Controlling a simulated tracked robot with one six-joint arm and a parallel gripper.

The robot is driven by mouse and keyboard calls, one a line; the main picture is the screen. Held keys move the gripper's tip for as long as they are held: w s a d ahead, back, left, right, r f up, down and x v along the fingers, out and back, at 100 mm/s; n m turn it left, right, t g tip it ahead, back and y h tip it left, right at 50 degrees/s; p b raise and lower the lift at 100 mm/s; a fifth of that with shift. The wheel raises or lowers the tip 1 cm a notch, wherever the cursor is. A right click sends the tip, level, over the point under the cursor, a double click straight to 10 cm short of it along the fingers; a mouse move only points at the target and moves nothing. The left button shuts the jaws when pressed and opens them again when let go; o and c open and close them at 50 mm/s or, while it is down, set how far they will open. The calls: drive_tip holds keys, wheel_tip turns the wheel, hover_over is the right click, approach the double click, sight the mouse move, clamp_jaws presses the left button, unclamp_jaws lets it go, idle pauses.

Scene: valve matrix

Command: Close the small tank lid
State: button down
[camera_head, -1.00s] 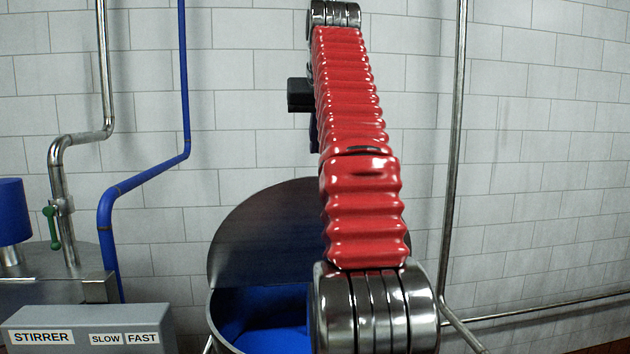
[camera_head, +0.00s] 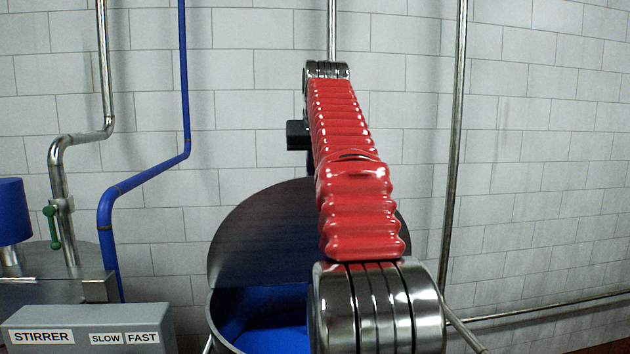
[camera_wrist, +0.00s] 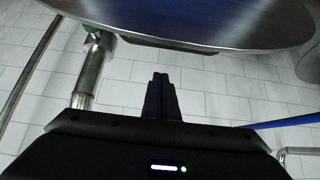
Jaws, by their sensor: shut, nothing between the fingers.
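The small tank lid (camera_head: 262,240) is a round grey metal disc. It stands open and tilted up at the back of the small tank (camera_head: 213,325), whose inside shows blue. My arm hides the right part of both. In the wrist view, a large metal disc (camera_wrist: 225,22), which looks like the lid, fills the top, with a dark strip along its edge. My gripper (camera_wrist: 160,78) is shut and empty, its fingertips below that edge in the picture with a gap between.
A vertical steel pipe (camera_head: 455,150) stands right of my arm against the tiled wall. A blue pipe (camera_head: 150,175) and a steel pipe with a green valve handle (camera_head: 52,227) stand left. A grey stirrer box (camera_head: 90,325) sits left of the tank.

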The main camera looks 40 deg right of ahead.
drive_tip(key=shift+s+a+f, duration=0.35)
drive_tip(key=shift+s+a, duration=0.2)
drive_tip(key=shift+s, duration=0.3)
drive_tip(key=shift+s+a+f, duration=0.3)
drive_tip(key=shift+s+a, duration=0.2)
drive_tip(key=shift+s, duration=0.3)
drive_tip(key=shift+s+a, duration=0.1)
